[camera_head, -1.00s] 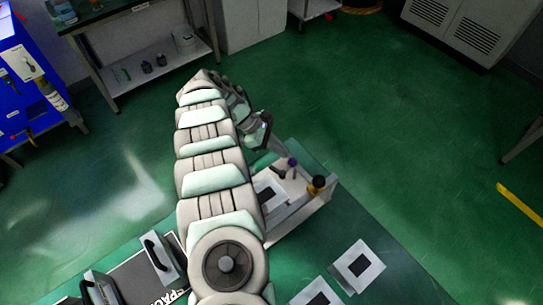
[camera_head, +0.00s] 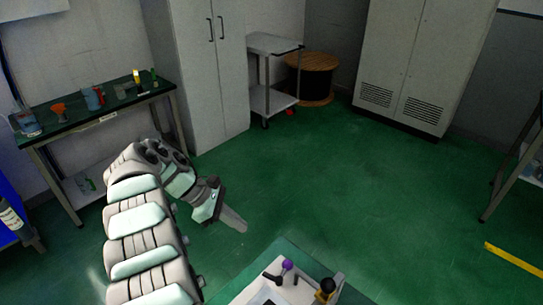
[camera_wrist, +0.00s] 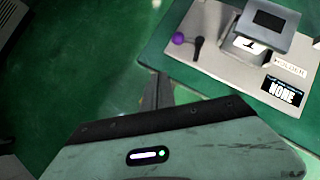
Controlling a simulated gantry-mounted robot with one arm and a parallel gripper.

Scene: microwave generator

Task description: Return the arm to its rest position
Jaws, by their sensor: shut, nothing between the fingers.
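My gripper (camera_head: 236,222) shows in the head view above the green floor, at the end of my raised grey and pale green arm. It points down and to the right, with its fingers together and nothing held. In the wrist view the fingers (camera_wrist: 160,88) show only partly, behind the gripper body. The gripper is to the left of the panel box (camera_head: 262,293) and apart from it. That box has a purple knob (camera_head: 287,264) and a black and yellow knob (camera_head: 326,287). The wrist view shows the box (camera_wrist: 222,62) at upper right.
A green-topped bench (camera_head: 88,104) with bottles stands at the left. Behind are tall cabinets (camera_head: 408,60), a grey cart (camera_head: 272,46) and a wooden cable spool (camera_head: 314,66). A green table edge (camera_head: 285,247) lies at the bottom. The floor (camera_head: 330,190) between is clear.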

